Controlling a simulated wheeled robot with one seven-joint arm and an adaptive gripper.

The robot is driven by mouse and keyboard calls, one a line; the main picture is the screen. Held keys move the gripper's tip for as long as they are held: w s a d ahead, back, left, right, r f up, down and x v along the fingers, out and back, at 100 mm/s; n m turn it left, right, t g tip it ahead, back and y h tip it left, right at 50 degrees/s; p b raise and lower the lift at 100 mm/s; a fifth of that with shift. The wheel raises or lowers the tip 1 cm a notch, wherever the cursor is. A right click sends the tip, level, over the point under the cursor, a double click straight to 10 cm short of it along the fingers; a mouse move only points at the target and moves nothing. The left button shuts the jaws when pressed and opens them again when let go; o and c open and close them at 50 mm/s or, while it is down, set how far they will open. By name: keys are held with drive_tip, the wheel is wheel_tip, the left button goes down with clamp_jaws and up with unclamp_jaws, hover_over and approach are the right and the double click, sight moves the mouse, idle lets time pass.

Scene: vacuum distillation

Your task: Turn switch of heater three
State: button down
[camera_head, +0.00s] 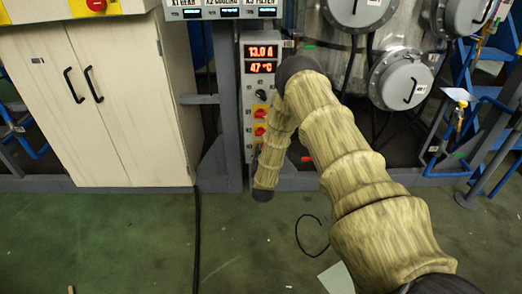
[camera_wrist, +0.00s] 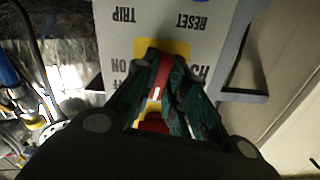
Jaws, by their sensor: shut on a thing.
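A grey control panel (camera_head: 246,97) with lit red displays reading about 13.0 A and 47 °C stands left of my arm in the head view. It carries a dark knob (camera_head: 261,95) and red-on-yellow rotary switches, an upper one (camera_head: 260,113) and a lower one (camera_head: 259,131). In the wrist view my gripper (camera_wrist: 160,88) is shut on a red switch handle (camera_wrist: 164,68) over a yellow plate (camera_wrist: 146,45). The panel labels TRIP, RESET and ON appear upside down there.
A pale two-door cabinet (camera_head: 120,110) stands to the left. Round metal flanges (camera_head: 400,80) and a blue frame (camera_head: 480,85) are at the right. A dark cable (camera_head: 196,240) runs over the green floor (camera_head: 120,245), which is mostly clear.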

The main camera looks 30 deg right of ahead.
drive_tip(key=shift+s+n+p, duration=0.1)
drive_tip(key=shift+n+p, duration=0.25)
drive_tip(key=shift+n, duration=0.65)
drive_tip(key=shift+f, duration=0.1)
drive_tip(key=c, duration=1.5)
unclamp_jaws()
drive_tip(key=shift+o, duration=0.2)
drive_tip(key=v, duration=1.2)
